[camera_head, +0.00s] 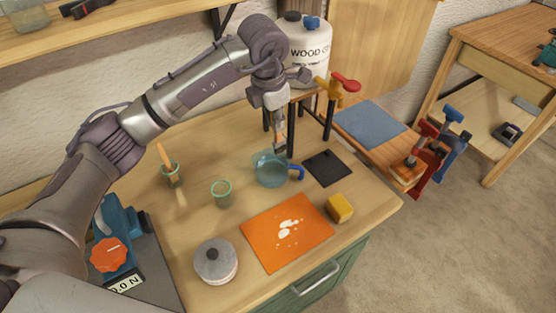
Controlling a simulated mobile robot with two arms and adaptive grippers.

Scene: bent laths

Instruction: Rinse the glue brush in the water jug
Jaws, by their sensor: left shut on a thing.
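The water jug (270,172) is a clear bluish jug with a blue handle on its right, standing on the workbench (190,215). My left gripper (280,138) points down just above and behind the jug's rim. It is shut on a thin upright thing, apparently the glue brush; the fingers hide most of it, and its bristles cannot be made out. I cannot tell whether its lower end is inside the jug. My right gripper is not in view.
Two green-rimmed glasses stand left of the jug; one (170,178) holds a wooden stick. An orange mat (262,235) with white smears, a yellow block (340,208), a dark pad (327,168) and a lidded pot (216,262) lie around. A wood glue container (305,50) stands behind on a raised stand.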

